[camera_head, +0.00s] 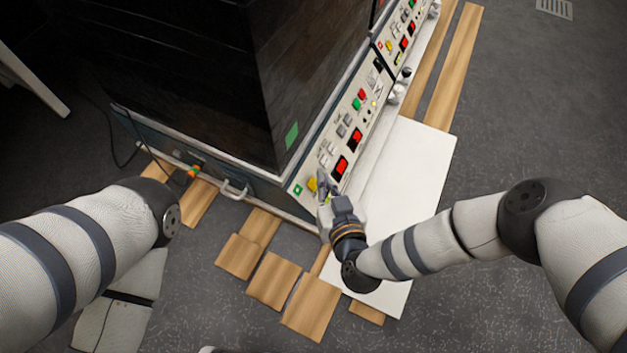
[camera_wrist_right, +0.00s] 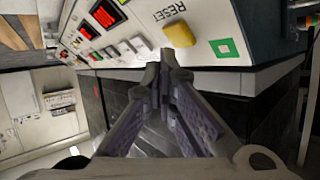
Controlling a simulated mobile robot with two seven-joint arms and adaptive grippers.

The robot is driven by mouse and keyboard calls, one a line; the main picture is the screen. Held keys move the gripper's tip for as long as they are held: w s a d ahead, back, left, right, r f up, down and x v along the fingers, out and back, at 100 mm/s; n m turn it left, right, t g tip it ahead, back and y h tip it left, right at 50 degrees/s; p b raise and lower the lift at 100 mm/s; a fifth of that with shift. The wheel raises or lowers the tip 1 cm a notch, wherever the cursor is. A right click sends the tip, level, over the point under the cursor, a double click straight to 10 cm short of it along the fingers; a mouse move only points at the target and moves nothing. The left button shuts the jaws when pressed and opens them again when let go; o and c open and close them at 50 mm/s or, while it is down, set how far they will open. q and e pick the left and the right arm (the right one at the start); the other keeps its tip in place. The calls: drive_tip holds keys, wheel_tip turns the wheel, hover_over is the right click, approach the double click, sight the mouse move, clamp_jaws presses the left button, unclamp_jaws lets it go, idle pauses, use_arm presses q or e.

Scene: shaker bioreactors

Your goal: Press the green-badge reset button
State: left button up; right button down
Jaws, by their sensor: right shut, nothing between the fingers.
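The yellow reset button (camera_head: 312,184) sits at the near end of the white control panel, beside a green square badge (camera_head: 298,189). In the right wrist view the yellow button (camera_wrist_right: 179,34) stands between the printed word RESET and the green-outlined badge (camera_wrist_right: 226,48). My right gripper (camera_head: 323,180) is at the panel, close beside the button. In the wrist view its shut, empty fingertips (camera_wrist_right: 163,64) point toward the panel, just below the button in the picture. I cannot tell whether they touch it.
Red displays (camera_head: 341,167) and several switches line the panel beyond the button. A second similar panel (camera_head: 403,35) continues behind. A metal handle (camera_head: 234,190) juts from the cabinet's side. A white board (camera_head: 415,165) and wooden planks (camera_head: 311,306) lie on the floor.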

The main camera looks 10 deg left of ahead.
drive_tip(key=d+r+p, duration=0.1)
drive_tip(key=p, duration=0.1)
drive_tip(key=s+d+r+p, duration=0.1)
drive_tip(key=d+r+p, duration=0.1)
drive_tip(key=shift+s+d+r, duration=0.1)
drive_tip(key=shift+d, duration=0.15)
idle(0.7)
